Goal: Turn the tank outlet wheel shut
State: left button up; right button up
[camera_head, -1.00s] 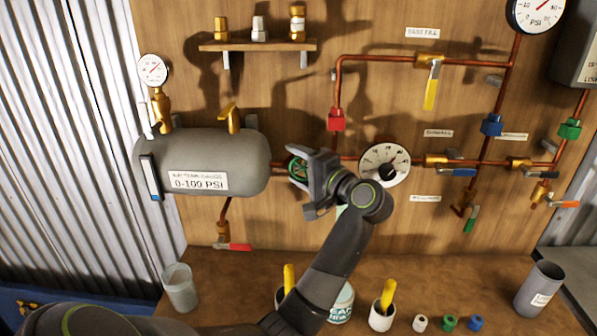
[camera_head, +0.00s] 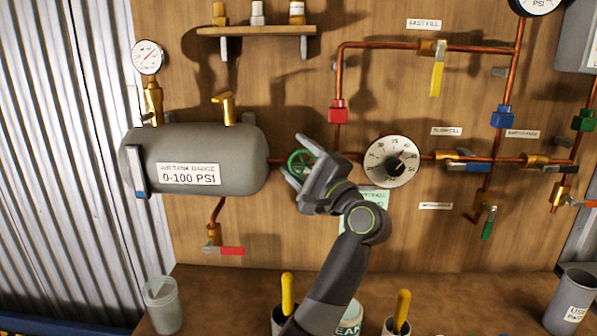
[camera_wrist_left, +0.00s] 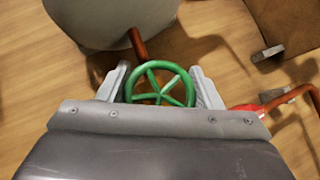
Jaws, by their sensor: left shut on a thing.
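The tank outlet wheel (camera_head: 300,163) is a green spoked handwheel on the copper pipe just right of the grey air tank (camera_head: 205,160). In the left wrist view the wheel (camera_wrist_left: 160,84) sits between the two fingers, facing the camera. My left gripper (camera_head: 300,160) is at the wheel, its fingers on either side of the rim, and it is shut on the wheel. The gripper body hides the wheel's lower right part in the head view. My right gripper is not in view.
A dial (camera_head: 391,161) is just right of the gripper on the board. A red-handled valve (camera_head: 230,250) hangs below the tank. A grey cup (camera_head: 163,304) and yellow-handled tools (camera_head: 287,292) stand on the bench below. A shelf (camera_head: 256,30) with fittings is above.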

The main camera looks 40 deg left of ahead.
pick_arm(q)
jog(key=shift+m, duration=0.3)
jog(key=o, duration=1)
jog(key=shift+c, duration=0.2)
jog(key=shift+d, duration=0.1)
